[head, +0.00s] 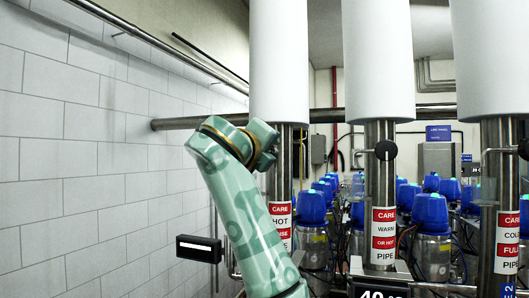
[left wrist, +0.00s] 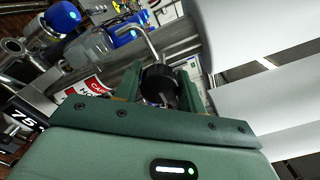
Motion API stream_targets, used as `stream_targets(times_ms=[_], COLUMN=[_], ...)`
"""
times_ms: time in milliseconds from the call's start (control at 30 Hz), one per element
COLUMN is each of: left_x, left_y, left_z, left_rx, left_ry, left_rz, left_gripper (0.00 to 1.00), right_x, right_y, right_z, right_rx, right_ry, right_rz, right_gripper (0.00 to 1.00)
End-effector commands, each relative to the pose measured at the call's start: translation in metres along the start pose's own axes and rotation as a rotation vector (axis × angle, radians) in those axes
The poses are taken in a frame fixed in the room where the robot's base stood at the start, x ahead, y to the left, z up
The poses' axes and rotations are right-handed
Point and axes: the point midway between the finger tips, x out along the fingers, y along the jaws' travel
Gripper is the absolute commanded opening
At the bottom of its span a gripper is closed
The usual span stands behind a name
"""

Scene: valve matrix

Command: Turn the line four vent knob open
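In the left wrist view a round black knob (left wrist: 160,85) lies between the two green fingers of my left gripper (left wrist: 160,80). The fingers flank it; I cannot tell whether they press on it. A bent metal rod rises behind it. The knob is on the left pipe (head: 280,178), beside the "HOT" label, and is hidden behind my left wrist (head: 255,148) in the head view. No line-four mark is readable. My right gripper is not in view.
A white tiled wall (head: 90,150) stands at the left, with a horizontal pipe (head: 185,122) coming out of it. A black box (head: 199,248) is low beside my arm. Several blue-capped valves (head: 432,212) crowd the space behind the pipes.

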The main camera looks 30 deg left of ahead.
Motion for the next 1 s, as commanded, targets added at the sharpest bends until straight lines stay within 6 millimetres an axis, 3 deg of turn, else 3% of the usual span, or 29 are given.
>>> stream_targets(times_ms=[333,467,1000], left_x=[-0.001,-0.011,-0.143], left_y=[0.0,0.001,-0.001], left_z=[0.0,0.0,0.001], left_rx=[0.001,0.001,-0.003], left_ry=[0.0,-0.001,-0.001], left_rz=[0.001,0.0,-0.003], left_gripper=[0.57,0.57,0.57], right_x=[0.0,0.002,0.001], right_y=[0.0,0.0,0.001], right_z=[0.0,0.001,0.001], right_rx=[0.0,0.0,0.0], right_ry=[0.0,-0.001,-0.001], right_rz=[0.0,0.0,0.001], right_gripper=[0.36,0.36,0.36])
